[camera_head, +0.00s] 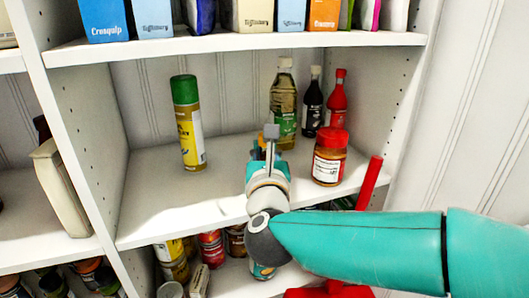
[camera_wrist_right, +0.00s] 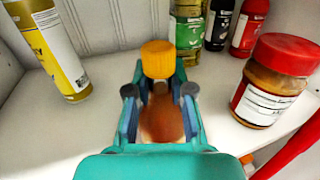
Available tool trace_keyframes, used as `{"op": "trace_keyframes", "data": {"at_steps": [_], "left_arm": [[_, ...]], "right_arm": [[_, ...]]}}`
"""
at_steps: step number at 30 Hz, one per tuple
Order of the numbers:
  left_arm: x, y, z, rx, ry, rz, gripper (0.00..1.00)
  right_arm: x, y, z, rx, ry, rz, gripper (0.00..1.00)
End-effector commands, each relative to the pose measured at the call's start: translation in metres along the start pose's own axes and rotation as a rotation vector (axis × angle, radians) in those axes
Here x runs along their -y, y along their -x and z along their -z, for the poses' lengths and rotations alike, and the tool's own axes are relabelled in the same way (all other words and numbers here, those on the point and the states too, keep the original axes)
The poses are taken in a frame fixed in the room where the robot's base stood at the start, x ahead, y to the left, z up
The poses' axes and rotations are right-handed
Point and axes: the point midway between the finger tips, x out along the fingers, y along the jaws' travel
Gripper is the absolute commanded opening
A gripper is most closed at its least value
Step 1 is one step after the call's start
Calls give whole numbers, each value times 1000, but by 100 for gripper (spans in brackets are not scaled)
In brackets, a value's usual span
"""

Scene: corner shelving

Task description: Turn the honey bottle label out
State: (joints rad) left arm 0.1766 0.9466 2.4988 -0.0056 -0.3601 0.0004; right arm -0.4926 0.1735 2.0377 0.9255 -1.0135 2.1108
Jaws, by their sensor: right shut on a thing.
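The honey bottle shows in the right wrist view as an amber body (camera_wrist_right: 162,122) with a yellow-orange cap (camera_wrist_right: 158,60). It stands between the fingers of my right gripper (camera_wrist_right: 160,98), which is shut on it. No label shows on the visible part of the bottle. In the head view my right gripper (camera_head: 268,150) is over the middle shelf (camera_head: 225,165), and it mostly hides the bottle. I cannot tell whether the bottle touches the shelf. My left gripper is not in view.
A green-capped spray can (camera_head: 188,125) stands left of the gripper. A green-labelled bottle (camera_head: 283,105), a dark bottle (camera_head: 312,105) and a red bottle (camera_head: 336,100) stand behind. A red-lidded jar (camera_head: 329,158) is close on the right.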

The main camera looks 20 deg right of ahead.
Motion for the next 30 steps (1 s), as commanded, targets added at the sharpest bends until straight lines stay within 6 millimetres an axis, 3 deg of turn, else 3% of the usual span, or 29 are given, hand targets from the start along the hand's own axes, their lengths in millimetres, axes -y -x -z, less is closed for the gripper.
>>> {"op": "trace_keyframes", "data": {"at_steps": [30], "left_arm": [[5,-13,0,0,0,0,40]], "right_arm": [[-2,0,1,2,0,193,0]]}}
